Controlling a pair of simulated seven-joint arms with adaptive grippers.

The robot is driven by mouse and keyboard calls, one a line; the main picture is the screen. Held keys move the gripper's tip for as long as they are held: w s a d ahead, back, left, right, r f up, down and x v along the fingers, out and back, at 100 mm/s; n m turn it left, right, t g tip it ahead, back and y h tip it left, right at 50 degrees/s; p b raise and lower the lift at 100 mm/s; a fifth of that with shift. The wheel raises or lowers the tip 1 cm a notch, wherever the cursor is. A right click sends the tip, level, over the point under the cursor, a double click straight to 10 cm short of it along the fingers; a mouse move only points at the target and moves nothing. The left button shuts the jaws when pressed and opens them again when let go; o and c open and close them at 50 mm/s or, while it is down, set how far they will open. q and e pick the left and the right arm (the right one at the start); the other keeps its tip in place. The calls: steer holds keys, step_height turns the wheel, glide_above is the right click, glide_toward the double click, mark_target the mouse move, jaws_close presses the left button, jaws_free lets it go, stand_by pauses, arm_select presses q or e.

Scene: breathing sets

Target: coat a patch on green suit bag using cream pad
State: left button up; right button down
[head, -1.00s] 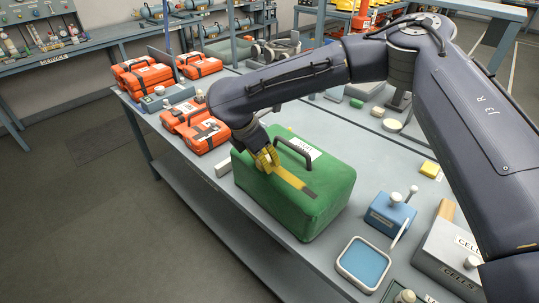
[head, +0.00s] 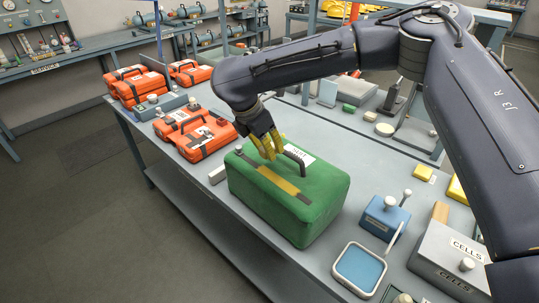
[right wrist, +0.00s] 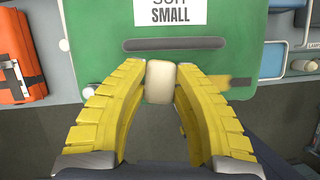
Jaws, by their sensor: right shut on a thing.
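The green suit bag (head: 320,195) lies on the bench in the middle of the head view, with a dark handle and a white label on top. A strip with a yellow middle (head: 280,182) and dark ends runs along its top. My right gripper (head: 272,158) is over the bag, by the handle. In the right wrist view its yellow fingers (right wrist: 160,85) are shut on the cream pad (right wrist: 160,80), with the bag (right wrist: 105,40) behind it. The pad is hidden in the head view, and I cannot tell if it touches the bag. My left gripper is out of view.
Orange cases (head: 195,135) stand left of the bag. A blue tray (head: 360,268), a blue box (head: 385,217) and a grey cells box (head: 447,252) are to the right. Small yellow blocks (head: 423,173) lie beyond. Open bench lies behind the bag.

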steer(key=shift+r, duration=1.8)
